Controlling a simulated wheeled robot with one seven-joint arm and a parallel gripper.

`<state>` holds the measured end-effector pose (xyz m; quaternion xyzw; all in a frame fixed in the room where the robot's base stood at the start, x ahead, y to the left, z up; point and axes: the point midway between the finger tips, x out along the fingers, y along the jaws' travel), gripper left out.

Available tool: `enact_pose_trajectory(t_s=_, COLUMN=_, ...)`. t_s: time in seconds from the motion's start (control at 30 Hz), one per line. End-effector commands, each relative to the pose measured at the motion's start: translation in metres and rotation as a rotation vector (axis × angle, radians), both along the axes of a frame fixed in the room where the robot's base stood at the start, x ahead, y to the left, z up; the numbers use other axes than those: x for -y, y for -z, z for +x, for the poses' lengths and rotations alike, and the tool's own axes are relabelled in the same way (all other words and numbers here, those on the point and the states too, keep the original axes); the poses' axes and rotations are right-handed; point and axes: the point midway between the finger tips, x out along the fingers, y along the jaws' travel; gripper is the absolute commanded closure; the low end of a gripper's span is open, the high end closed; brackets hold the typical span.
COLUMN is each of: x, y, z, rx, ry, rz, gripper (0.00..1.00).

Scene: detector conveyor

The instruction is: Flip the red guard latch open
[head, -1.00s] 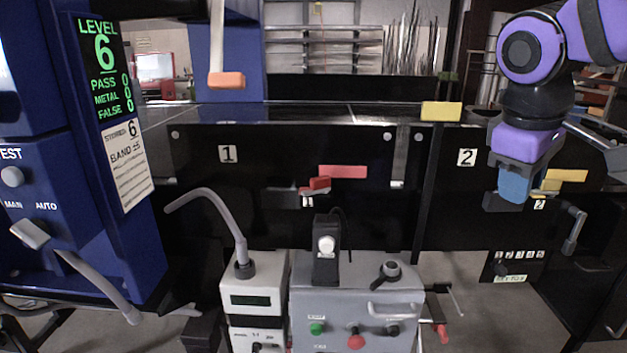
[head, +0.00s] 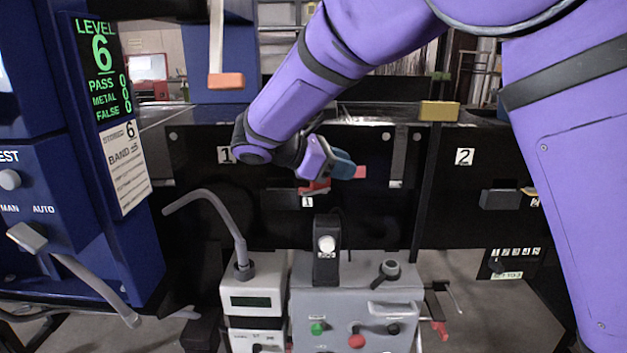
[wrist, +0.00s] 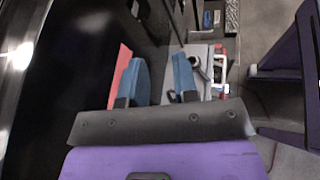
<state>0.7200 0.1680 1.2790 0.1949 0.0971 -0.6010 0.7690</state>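The red guard latch is on the black panel marked 1, with a red block (head: 313,186) beside a longer red bar (head: 361,172). In the head view my gripper (head: 344,164) is in front of it and hides most of the bar. In the wrist view my gripper (wrist: 163,78) shows two blue fingers standing apart with nothing held between them. A red strip (wrist: 121,72) lies just left of the left finger, outside the gap. I cannot tell whether finger and strip touch.
A grey control box (head: 357,305) with knobs and a black post stands below the panel. A white box with a bent grey tube (head: 225,225) is left of it. The blue detector cabinet (head: 60,150) fills the left. A yellow block (head: 439,111) sits on the upper rail.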

Motion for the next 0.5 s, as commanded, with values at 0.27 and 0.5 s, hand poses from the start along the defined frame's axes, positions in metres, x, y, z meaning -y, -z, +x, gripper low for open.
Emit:
enact_pose_trajectory(t_s=0.27, x=-0.100, y=0.037, z=0.008, rx=-0.035, ry=-0.172, rz=-0.292, gripper=0.72)
enact_pose_trajectory(t_s=0.5, x=-0.146, y=0.055, z=0.004, rx=-0.033, ry=-0.240, rz=-0.427, gripper=0.72)
